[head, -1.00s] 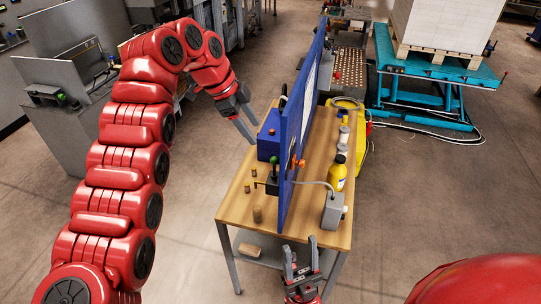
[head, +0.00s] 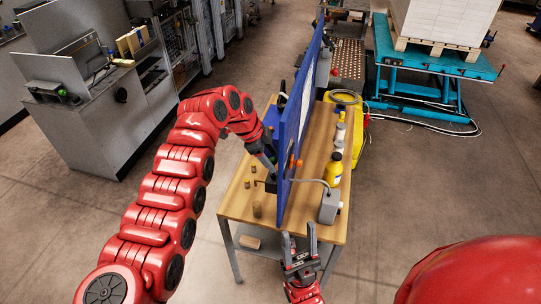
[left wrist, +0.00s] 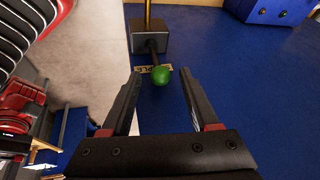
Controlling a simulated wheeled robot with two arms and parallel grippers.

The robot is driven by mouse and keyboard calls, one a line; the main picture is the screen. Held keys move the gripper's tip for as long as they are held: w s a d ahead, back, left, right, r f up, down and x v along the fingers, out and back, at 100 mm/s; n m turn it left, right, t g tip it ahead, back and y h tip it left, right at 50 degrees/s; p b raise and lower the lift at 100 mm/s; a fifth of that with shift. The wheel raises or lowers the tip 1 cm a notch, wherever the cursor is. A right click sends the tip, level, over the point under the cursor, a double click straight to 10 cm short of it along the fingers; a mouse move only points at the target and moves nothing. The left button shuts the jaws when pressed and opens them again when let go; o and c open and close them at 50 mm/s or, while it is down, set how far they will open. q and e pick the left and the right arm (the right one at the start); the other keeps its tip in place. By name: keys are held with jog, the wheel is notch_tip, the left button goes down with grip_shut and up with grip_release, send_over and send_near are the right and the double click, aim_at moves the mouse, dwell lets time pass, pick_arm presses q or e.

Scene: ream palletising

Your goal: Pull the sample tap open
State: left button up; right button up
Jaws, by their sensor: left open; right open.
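The sample tap shows in the left wrist view as a dark grey block (left wrist: 151,37) with a brass pipe, a short dark stem and a round green knob (left wrist: 161,76). A partly covered SAMPLE label sits behind the knob on the blue panel (left wrist: 235,75). My left gripper (left wrist: 159,77) is open, its fingertips on either side of the knob in the picture; I cannot tell if they touch it. In the head view my left gripper (head: 269,163) is at the panel's left face, partly hiding the tap. My right gripper (head: 299,236) is open and empty at the bench's near edge.
The upright blue panel (head: 288,160) divides the wooden bench (head: 237,202). Small brown cylinders (head: 257,209) stand left of it. A yellow bottle (head: 333,168) and a grey box (head: 329,207) with a cable stand right of it.

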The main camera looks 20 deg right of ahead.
pick_arm(q)
grip_shut()
dwell(1.3)
